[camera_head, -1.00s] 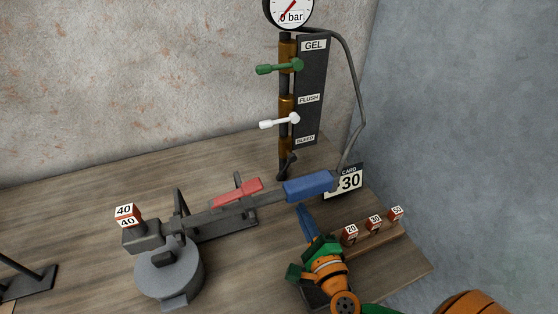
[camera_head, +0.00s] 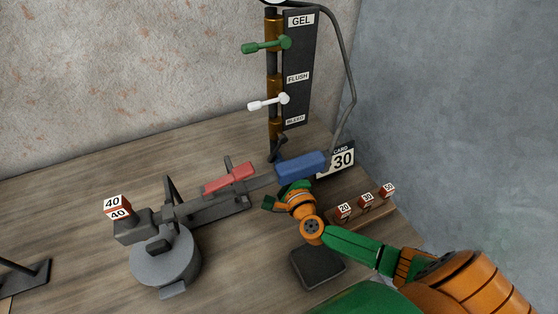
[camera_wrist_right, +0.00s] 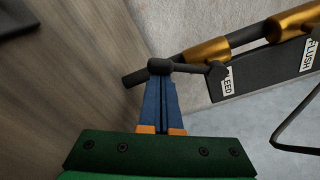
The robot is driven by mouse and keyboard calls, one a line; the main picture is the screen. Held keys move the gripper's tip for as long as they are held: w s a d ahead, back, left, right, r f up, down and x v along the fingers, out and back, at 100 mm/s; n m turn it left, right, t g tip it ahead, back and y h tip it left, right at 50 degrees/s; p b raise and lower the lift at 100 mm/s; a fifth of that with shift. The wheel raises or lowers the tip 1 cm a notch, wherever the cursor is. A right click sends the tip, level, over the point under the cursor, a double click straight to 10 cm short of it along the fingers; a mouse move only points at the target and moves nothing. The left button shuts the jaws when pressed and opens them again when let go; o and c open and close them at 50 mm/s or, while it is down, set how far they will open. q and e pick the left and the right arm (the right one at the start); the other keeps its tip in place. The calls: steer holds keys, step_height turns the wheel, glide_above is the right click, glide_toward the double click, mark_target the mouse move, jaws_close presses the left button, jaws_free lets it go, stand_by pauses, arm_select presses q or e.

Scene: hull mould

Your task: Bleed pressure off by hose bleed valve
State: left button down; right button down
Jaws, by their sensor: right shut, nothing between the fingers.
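The black bleed valve lever (camera_head: 278,149) sits at the foot of the brass and dark pipe (camera_head: 273,62), below the BLEED label (camera_head: 295,120). The lever (camera_wrist_right: 190,68) also shows in the right wrist view, with a round knob at its end. My right gripper (camera_head: 284,190) reaches toward the pipe's foot; its fingers are largely hidden in the head view. In the right wrist view its blue fingers (camera_wrist_right: 160,82) are shut and empty, tips right at the knob. I cannot tell whether they touch it. My left gripper is not in view.
A green lever (camera_head: 267,46) and a white lever (camera_head: 268,102) stand higher on the pipe. A beam with a red block (camera_head: 230,178) and a blue block (camera_head: 301,166) lies close by my right gripper. Small numbered weights (camera_head: 367,200) stand on the right.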

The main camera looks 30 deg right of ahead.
mark_target(269, 161)
steer(key=shift+a+r+m, duration=0.1)
steer(key=shift+a+m, duration=0.15)
steer(key=shift+m, duration=0.25)
steer(key=shift+w+a+r+m+y+p, duration=0.1)
steer(key=shift+a+r+m+p, duration=0.15)
steer(key=shift+m, duration=0.3)
steer(key=shift+s+a+r+m+y+p, duration=0.15)
steer(key=shift+a+m+p, duration=0.1)
steer(key=shift+a+m, duration=0.25)
steer(key=shift+w+a+r+m+y+p, duration=0.15)
steer(key=shift+a+r+m+p, duration=0.1)
steer(key=shift+m, duration=0.4)
steer(key=shift+a+r, duration=0.1)
steer(key=shift+a, duration=0.1)
steer(key=shift+p, duration=0.3)
steer(key=shift+a, duration=0.1)
